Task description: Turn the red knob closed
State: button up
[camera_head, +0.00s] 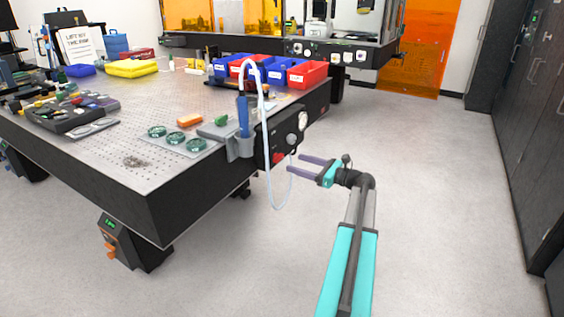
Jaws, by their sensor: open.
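The red knob (278,158) is on the lower front of a black control box (270,140) fixed to the side of the optical table. A white round gauge or dial (302,121) sits at the box's upper right, and a pale round part is below it. My gripper (296,164) is open, with its two purple fingers pointing left toward the box. The fingertips appear just right of the red knob; I cannot tell whether they touch it. Nothing shows between the fingers. The knob is small, so its turned position cannot be made out.
A white hose (268,185) loops down from the table edge past the box, left of my fingers. A blue-handled tool (243,117) stands in a grey holder (240,146). The perforated table (110,150) carries trays and bins. Open floor (440,200) lies to the right, before dark cabinets.

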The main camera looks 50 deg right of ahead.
aim_at(281, 158)
jog(key=shift+x, duration=3.6)
